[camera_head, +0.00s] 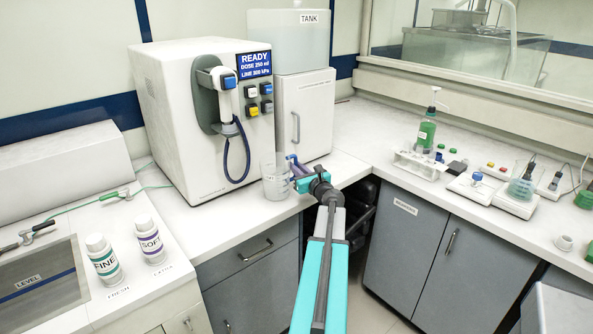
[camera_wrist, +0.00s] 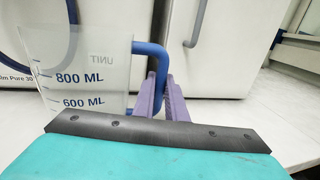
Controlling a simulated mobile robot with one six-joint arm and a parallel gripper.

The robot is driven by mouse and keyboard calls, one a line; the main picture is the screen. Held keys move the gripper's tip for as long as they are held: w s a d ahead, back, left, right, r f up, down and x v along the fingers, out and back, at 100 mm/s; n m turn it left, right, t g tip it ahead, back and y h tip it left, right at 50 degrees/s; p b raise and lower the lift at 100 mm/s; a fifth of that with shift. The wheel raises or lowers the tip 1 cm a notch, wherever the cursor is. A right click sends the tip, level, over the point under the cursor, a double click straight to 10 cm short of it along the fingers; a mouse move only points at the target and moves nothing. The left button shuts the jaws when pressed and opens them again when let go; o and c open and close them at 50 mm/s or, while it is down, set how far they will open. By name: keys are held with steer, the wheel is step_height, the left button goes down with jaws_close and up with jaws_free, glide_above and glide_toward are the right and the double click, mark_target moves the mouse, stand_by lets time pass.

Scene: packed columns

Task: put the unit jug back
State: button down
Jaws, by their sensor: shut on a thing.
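The unit jug (camera_head: 274,181) is a clear jug with a blue handle. It is upright at the front of the counter, before the white dispenser machine and tank cabinet. The wrist view shows its clear wall (camera_wrist: 88,62) with 800 ML and 600 ML marks and UNIT lettering seen reversed. My gripper (camera_head: 294,166) comes from the right and is shut on the jug's handle (camera_wrist: 158,62). Its purple fingers also show in the wrist view (camera_wrist: 166,92). The jug looks empty. Its base is hidden in the wrist view, and I cannot tell whether it touches the counter.
The READY dispenser (camera_head: 190,110) with a hanging hose stands behind left, and the tank cabinet (camera_head: 305,112) behind. A tube rack (camera_head: 420,164), green bottle (camera_head: 426,132) and flask (camera_head: 522,186) occupy the right counter.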

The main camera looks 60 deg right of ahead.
steer(key=shift+f, duration=0.15)
steer(key=c, duration=1.8)
jaws_free()
steer(key=shift+r, duration=0.25)
steer(key=shift+s+a+f, duration=0.1)
steer(key=shift+s+a, duration=0.2)
steer(key=shift+s, duration=0.25)
steer(key=b+v, duration=0.2)
steer(key=v, duration=0.8)
steer(key=shift+s+a, duration=0.15)
steer(key=shift+s, duration=0.2)
